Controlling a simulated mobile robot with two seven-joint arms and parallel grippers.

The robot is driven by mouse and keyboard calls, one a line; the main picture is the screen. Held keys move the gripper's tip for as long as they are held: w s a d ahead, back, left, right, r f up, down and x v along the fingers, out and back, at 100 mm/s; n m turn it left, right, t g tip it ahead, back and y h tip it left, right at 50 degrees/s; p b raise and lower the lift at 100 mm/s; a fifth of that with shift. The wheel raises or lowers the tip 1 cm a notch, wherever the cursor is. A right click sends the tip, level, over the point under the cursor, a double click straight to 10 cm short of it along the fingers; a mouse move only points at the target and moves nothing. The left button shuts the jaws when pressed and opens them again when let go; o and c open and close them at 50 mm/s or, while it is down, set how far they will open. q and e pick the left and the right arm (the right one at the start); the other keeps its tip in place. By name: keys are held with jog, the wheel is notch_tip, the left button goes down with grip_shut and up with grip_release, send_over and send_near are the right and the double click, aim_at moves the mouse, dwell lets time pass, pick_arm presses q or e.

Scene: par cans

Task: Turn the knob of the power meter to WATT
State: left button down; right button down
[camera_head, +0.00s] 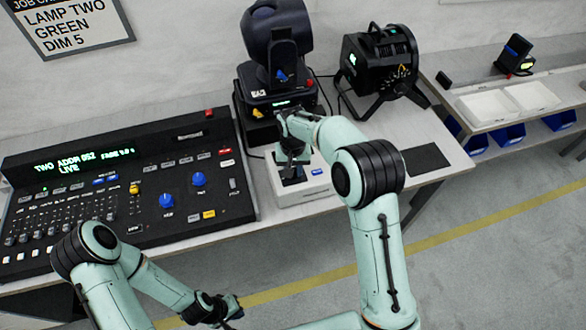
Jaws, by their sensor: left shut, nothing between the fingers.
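A white box (295,192) with a blue button stands on the table, right of the console; I take it for the power meter, but its label is too small to read. My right gripper (291,172) is low over its top and hides part of it, including any knob there. I cannot tell whether this gripper touches it or how its fingers stand. My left gripper (232,308) is shut and empty, in front of the table's front edge, well away from the box.
A black lighting console (130,190) with a lit display fills the left of the table (430,120). A moving-head lamp (278,50) and a black par can (380,62) stand behind the box. A side bench (540,70) holds white trays and a small black device (515,55).

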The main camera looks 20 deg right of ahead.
jog(key=m, duration=0.5)
jog(key=shift+w+m, duration=0.1)
jog(key=shift+m, duration=0.2)
pick_arm(q)
jog(key=shift+w+r+p, duration=0.35)
jog(key=shift+w+r, duration=0.15)
jog(key=shift+w, duration=0.05)
pick_arm(e)
jog(key=m, duration=0.4)
jog(key=shift+m, duration=0.7)
jog(key=c, duration=0.9)
grip_release()
pick_arm(q)
jog(key=shift+w+r+p, duration=0.3)
jog(key=shift+w+r, duration=0.05)
jog(key=shift+w, duration=0.15)
pick_arm(e)
notch_tip(320, 180, up, 14)
jog(key=shift+f, duration=0.25)
